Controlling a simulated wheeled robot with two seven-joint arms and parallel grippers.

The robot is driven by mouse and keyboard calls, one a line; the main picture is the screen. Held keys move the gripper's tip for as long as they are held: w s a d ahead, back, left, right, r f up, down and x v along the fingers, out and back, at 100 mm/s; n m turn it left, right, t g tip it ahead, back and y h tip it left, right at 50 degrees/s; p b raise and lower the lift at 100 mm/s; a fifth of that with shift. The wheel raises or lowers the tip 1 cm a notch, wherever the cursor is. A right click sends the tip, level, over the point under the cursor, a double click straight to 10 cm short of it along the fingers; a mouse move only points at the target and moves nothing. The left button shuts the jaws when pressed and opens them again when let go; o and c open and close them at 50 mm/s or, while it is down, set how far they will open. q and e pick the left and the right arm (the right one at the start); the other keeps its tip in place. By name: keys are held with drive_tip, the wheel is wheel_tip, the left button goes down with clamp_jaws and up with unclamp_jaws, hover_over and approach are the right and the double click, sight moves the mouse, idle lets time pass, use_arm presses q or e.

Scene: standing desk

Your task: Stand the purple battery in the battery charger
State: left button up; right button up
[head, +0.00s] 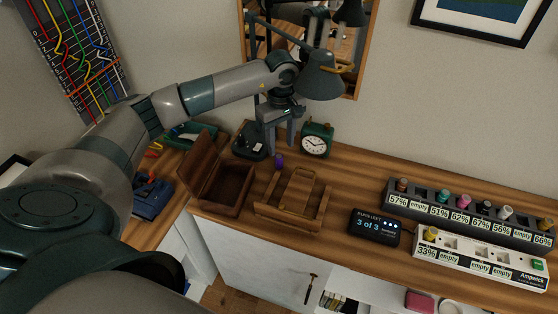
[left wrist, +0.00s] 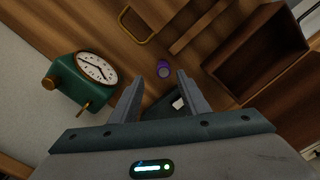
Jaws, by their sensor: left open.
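The small purple battery (head: 279,161) is on the desk just behind the wooden tray, and it appears to be standing. In the left wrist view the battery (left wrist: 163,69) shows end-on, just beyond and between my fingertips. My left gripper (head: 281,140) points down above it, open and empty; its fingers (left wrist: 158,78) are apart from the battery. A white Ampwick charger (head: 480,260) at the right has a yellow battery at its left end and several labels reading "empty". A dark grey charger-like rack (head: 470,213) behind it holds several coloured batteries with percentage labels. My right gripper is not seen.
An open wooden box (head: 229,190) and a wooden tray with a handle (head: 291,200) stand in front of the battery. A green clock (head: 316,140) is to its right and a lamp (head: 320,78) above. A black display (head: 375,227) stands left of the chargers.

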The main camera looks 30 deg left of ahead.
sight(279, 156)
use_arm(q)
drive_tip(key=shift+f, duration=0.2)
drive_tip(key=shift+s+a+f+p, duration=0.15)
drive_tip(key=shift+f+p, duration=0.15)
drive_tip(key=shift+p, duration=0.25)
drive_tip(key=f, duration=0.1)
drive_tip(key=f+p, duration=0.1)
drive_tip(key=f, duration=0.1)
drive_tip(key=shift+s+p, duration=0.2)
drive_tip(key=shift+p, duration=0.1)
drive_tip(key=shift+f, duration=0.55)
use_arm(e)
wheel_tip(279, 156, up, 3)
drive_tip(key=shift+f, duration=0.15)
